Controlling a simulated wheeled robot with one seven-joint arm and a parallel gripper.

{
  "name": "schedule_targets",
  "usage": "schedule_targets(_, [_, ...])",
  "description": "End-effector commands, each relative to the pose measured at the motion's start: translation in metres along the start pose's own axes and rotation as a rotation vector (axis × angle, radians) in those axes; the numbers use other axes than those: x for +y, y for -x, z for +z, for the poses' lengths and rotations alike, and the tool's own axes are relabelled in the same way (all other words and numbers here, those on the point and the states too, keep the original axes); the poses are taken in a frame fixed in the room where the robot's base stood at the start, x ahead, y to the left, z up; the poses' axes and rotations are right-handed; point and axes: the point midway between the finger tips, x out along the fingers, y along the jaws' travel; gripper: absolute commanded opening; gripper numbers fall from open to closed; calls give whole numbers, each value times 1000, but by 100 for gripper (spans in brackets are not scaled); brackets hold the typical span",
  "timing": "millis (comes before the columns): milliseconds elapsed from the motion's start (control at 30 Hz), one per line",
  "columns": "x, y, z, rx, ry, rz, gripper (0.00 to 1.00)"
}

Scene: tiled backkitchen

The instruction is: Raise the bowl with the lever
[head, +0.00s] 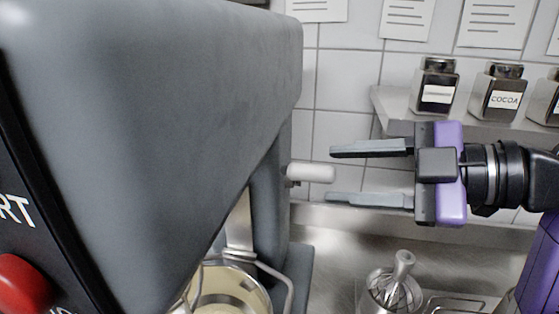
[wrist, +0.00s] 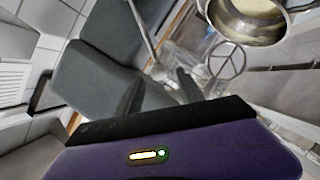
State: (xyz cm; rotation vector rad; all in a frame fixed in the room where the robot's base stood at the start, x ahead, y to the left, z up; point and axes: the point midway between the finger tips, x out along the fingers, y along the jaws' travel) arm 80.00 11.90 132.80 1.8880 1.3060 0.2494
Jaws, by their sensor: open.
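The large grey mixer (head: 200,120) fills the left of the head view. Its lever ends in a white knob (head: 312,173) that sticks out to the right from the column. My gripper (head: 331,175) is open, its two fingers pointing left, one above and one below the level of the knob. The fingertips are about at the knob's outer end; contact is not visible. The metal bowl (head: 262,293) with pale contents is low at the mixer, partly cut off by the frame and hidden by the mixer head. The wrist view also shows the bowl (wrist: 243,30) at its top right.
A whisk attachment (head: 393,288) stands on the steel counter (head: 335,245) below my gripper. A shelf (head: 400,108) with labelled jars (head: 498,92) is on the tiled wall behind it. A red button (head: 22,283) is on the mixer's near side.

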Motion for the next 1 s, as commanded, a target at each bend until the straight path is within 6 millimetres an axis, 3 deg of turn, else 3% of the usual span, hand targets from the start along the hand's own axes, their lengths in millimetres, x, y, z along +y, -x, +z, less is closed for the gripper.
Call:
schedule_targets(600, [0, -72, -1, 1, -1, -2, 45])
schedule_targets(967, [0, -78, 0, 0, 1, -1, 45])
schedule_targets(1000, [0, -78, 0, 0, 0, -1, 37])
